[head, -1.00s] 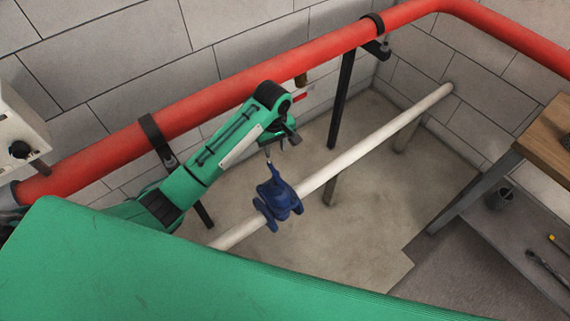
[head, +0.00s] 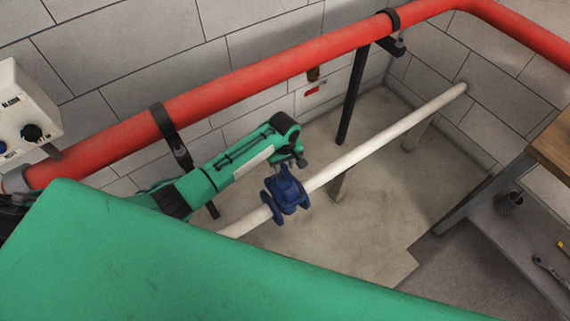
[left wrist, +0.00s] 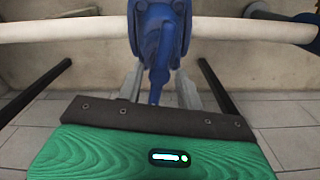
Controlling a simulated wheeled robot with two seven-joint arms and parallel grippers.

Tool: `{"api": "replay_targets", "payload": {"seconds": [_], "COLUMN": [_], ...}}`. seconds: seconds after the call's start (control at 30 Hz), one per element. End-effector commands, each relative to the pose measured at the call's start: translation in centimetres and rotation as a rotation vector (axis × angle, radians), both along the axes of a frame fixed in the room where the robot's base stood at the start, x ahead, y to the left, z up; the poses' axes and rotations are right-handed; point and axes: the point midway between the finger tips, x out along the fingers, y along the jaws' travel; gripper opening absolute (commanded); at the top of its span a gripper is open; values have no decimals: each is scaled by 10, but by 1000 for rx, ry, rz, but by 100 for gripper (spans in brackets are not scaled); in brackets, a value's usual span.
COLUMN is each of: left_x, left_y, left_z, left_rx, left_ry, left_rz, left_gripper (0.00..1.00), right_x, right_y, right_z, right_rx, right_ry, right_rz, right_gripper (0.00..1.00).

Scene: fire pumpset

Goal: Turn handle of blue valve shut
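The blue valve (head: 288,198) sits on the white pipe near the floor in the head view. In the left wrist view the blue valve (left wrist: 160,28) is at the top centre, and its blue handle (left wrist: 158,82) points down toward my gripper. My left gripper (head: 299,160) is close behind and above the valve; its fingers are mostly hidden in the head view. In the left wrist view the fingers of my left gripper (left wrist: 160,86) are apart, one on each side of the handle, with visible gaps. Contact is not visible. My right gripper is not in view.
The white pipe (head: 390,133) runs to the far wall. A thick red pipe (head: 270,80) runs along the wall behind my arm, with a black support post (head: 351,95). A wooden-topped table (head: 553,145) stands at the right. A control box (head: 25,110) is at the left.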

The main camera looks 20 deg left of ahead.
Motion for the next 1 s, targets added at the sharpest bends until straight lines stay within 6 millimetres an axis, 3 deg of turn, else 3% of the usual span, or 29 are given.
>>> {"api": "replay_targets", "payload": {"seconds": [0.17, 0.37, 0.7, 1.0], "left_x": [0, 0, 0, 0], "left_y": [0, 0, 0, -1], "left_z": [0, 0, 2, 4], "left_rx": [-1, -1, -1, -1], "left_ry": [-1, -1, 1, 2], "left_rz": [0, 0, -26, -193], "left_gripper": [36, 1, 0, 0], "right_x": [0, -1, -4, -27], "right_y": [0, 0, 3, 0], "right_z": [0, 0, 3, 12], "right_rx": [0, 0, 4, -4], "right_ry": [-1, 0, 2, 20], "right_rz": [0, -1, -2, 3], "right_gripper": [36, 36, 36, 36]}}
